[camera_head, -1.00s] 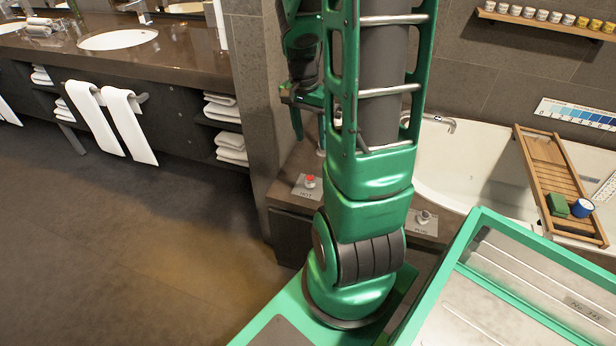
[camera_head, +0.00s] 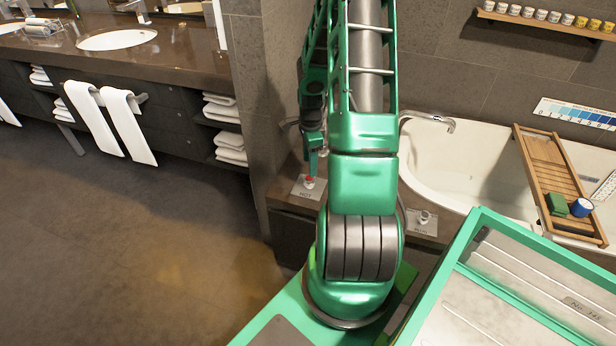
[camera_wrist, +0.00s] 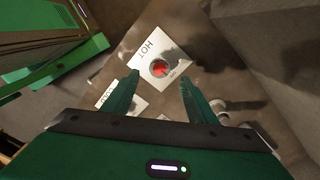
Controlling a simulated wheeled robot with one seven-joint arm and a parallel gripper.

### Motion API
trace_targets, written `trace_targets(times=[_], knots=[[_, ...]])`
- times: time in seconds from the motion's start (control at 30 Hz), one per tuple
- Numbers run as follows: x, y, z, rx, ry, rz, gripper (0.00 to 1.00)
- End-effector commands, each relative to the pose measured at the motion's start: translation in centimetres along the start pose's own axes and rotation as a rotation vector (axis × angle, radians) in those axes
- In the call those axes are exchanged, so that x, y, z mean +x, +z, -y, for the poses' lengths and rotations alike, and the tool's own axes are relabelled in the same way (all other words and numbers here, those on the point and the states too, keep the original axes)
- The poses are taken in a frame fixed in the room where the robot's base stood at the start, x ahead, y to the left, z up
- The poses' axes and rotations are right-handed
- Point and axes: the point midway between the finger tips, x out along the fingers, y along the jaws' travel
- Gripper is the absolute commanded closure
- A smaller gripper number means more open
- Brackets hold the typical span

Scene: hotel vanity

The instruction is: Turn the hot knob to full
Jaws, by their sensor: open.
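The hot knob (camera_head: 309,182) has a red top and sits on a white plate marked HOT, on the ledge beside the tub. In the wrist view the red knob (camera_wrist: 160,69) lies ahead of and between the two green fingers. My gripper (camera_wrist: 158,90) is open and empty, with one finger to each side. In the head view my gripper (camera_head: 314,163) hangs just above the knob. I cannot tell whether a finger touches it. The knob's pointer setting is too small to read.
The bathtub (camera_head: 470,165) with a wooden caddy (camera_head: 548,160) lies beyond. A wall pillar (camera_head: 250,120) rises close on the left. The floor at left is clear.

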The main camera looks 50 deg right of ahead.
Motion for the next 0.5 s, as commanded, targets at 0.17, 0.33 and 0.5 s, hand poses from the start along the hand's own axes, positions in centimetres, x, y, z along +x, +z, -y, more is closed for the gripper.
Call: trace_targets(times=[0.17, 0.33, 0.5], knots=[[3.2, 0.0, -0.1, -0.001, 0.004, 0.001, 0.47], [5.5, 0.0, 0.0, -0.002, 0.002, 0.001, 0.47], [6.7, 0.0, 0.0, -0.002, 0.001, 0.0, 0.47]])
